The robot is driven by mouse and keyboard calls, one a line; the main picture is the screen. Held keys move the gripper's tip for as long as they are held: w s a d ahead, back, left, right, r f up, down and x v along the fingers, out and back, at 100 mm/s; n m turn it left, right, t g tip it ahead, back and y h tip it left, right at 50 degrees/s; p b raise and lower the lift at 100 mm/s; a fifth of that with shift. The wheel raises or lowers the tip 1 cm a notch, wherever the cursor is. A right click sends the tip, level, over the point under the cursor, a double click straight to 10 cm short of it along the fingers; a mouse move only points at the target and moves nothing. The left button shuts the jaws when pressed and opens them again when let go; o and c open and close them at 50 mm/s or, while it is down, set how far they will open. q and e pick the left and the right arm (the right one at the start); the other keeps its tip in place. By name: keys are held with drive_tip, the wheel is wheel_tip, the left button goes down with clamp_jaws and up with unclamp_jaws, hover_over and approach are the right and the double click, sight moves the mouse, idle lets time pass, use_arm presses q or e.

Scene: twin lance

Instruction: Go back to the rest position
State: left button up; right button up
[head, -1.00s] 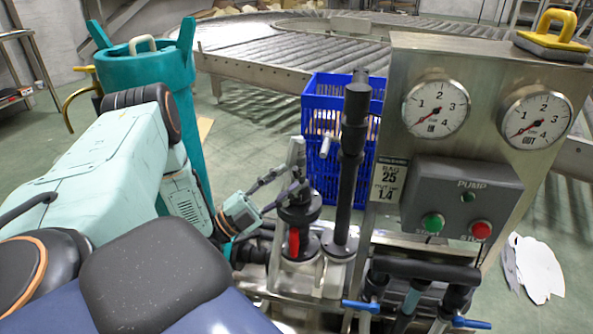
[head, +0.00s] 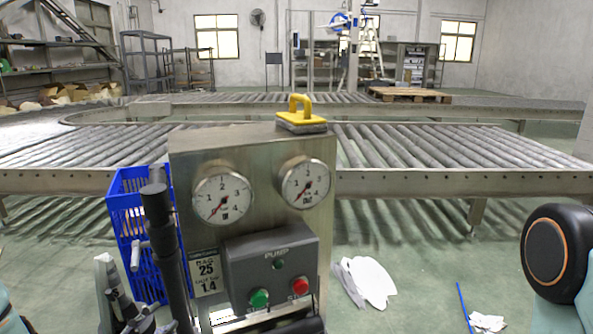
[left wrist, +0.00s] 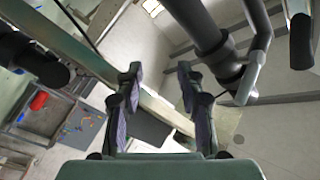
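My left gripper (left wrist: 158,75) shows in the left wrist view with its two dark fingers apart and nothing between them. A dark pipe (left wrist: 198,30) passes beyond and to the right of the fingers; I see no contact. In the head view, dark jointed parts show at the lower left beside the black upright pipe (head: 160,235). I cannot tell which of them belong to my left gripper and which to the valve. My right gripper is out of view; a part of my right arm shows at the right edge of the head view.
The steel pump panel (head: 190,150) stands in front, with two gauges, a green button (head: 259,298) and a red button (head: 300,286). A yellow-handled block (head: 301,115) sits on top. A blue crate (head: 125,200) is behind at left. A roller conveyor (head: 430,150) crosses behind. White scraps (head: 370,283) lie on the floor.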

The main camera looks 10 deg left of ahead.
use_arm(q)
drive_tip(key=s+d+f+n+g+y+p, duration=0.2)
drive_tip(key=s+d+f+n+g+p, duration=0.2)
drive_tip(key=s+d+f+n+g, duration=0.55)
drive_tip(key=s+d+r+n+g+y+p, duration=0.1)
drive_tip(key=s+g, duration=0.3)
drive_tip(key=s, duration=0.6)
drive_tip(key=s+d+r+n+g+y+p, duration=0.1)
drive_tip(key=s+g, duration=0.3)
drive_tip(key=s, duration=0.6)
drive_tip(key=shift+s+d+y, duration=0.4)
drive_tip(key=shift+d+y, duration=0.2)
drive_tip(key=shift+d, duration=0.05)
drive_tip(key=shift+n+g, duration=0.25)
